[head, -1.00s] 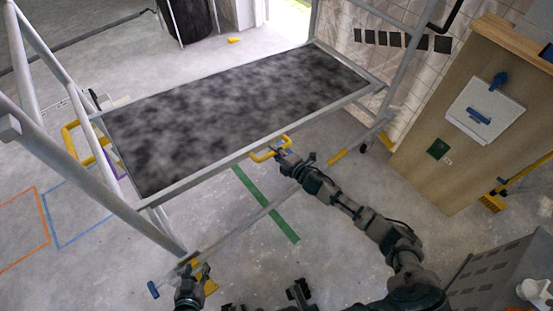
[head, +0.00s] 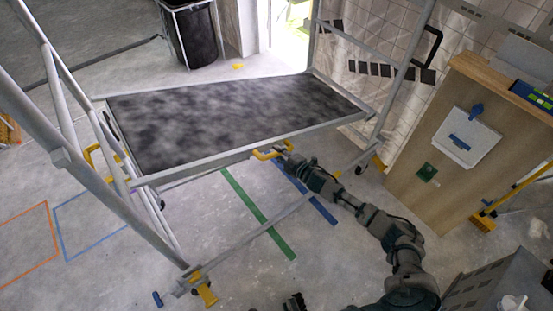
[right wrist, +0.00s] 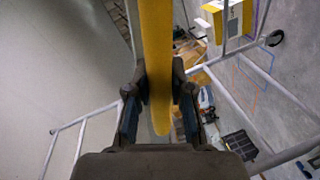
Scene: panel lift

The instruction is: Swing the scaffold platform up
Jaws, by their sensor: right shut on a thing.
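The scaffold platform (head: 225,115) is a dark mottled deck in a grey metal rim, hanging between the scaffold's end frames. Its near edge carries a yellow handle (head: 264,155). My right gripper (head: 281,149) is shut on this handle at the middle of the near edge. In the right wrist view, the yellow handle (right wrist: 156,50) passes between the fingers of my right gripper (right wrist: 160,100). The grey underside or panel surface fills the left of that view.
A wooden cabinet (head: 405,165) stands at the right, with a yellow broom (head: 483,222) beside it. A black bin (head: 192,38) stands behind the scaffold. A lower scaffold rail (head: 243,237) crosses near the floor. Green tape (head: 258,217) marks open floor in front.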

